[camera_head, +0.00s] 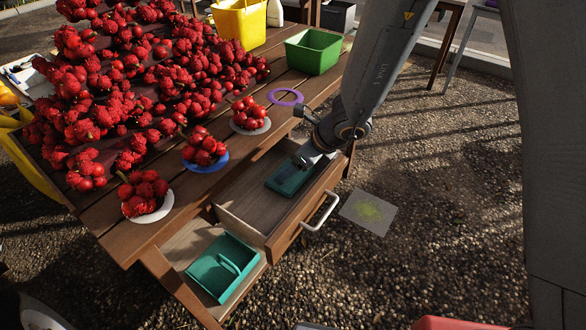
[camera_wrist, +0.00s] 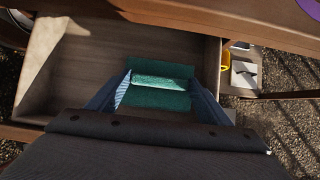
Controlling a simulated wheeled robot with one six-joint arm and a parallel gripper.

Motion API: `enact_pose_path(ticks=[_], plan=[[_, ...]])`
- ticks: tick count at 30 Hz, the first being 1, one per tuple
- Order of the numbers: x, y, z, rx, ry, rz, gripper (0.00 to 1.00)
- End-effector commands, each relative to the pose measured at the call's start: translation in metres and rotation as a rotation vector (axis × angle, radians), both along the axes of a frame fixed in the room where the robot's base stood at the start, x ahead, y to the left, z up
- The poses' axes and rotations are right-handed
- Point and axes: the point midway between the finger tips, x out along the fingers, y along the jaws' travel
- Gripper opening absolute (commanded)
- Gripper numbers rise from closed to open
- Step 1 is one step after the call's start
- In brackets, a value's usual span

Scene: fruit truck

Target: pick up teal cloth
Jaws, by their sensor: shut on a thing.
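The teal cloth (camera_head: 284,184) is in the open wooden drawer (camera_head: 246,221) under the table. In the wrist view the teal cloth (camera_wrist: 160,99) lies between the two fingers, with a paler raised fold across its middle. My gripper (camera_wrist: 158,92) is shut on it, one finger on each side. In the head view my gripper (camera_head: 303,163) reaches down into the drawer from the upper right, and its fingers are partly hidden. I cannot tell whether the cloth still touches the drawer floor.
The drawer's front has a white handle (camera_head: 321,212). A teal caddy (camera_head: 222,268) stands on a lower shelf. Plates of red fruit, a purple ring (camera_head: 285,97) and a green bin (camera_head: 313,50) are on the table above. A grey sheet (camera_head: 368,212) lies on the gravel.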

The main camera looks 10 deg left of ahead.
Motion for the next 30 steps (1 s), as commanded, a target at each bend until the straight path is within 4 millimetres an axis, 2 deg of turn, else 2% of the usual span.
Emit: enact_pose_path(ticks=[9,15,21,30], plan=[[0.000,0.000,0.078,0.001,-0.006,0.001,0.50],[0.000,0.000,0.116,0.000,-0.004,0.000,0.50],[0.000,0.000,0.143,0.000,-0.004,0.000,0.50],[0.000,0.000,0.162,0.000,0.000,-0.001,0.50]])
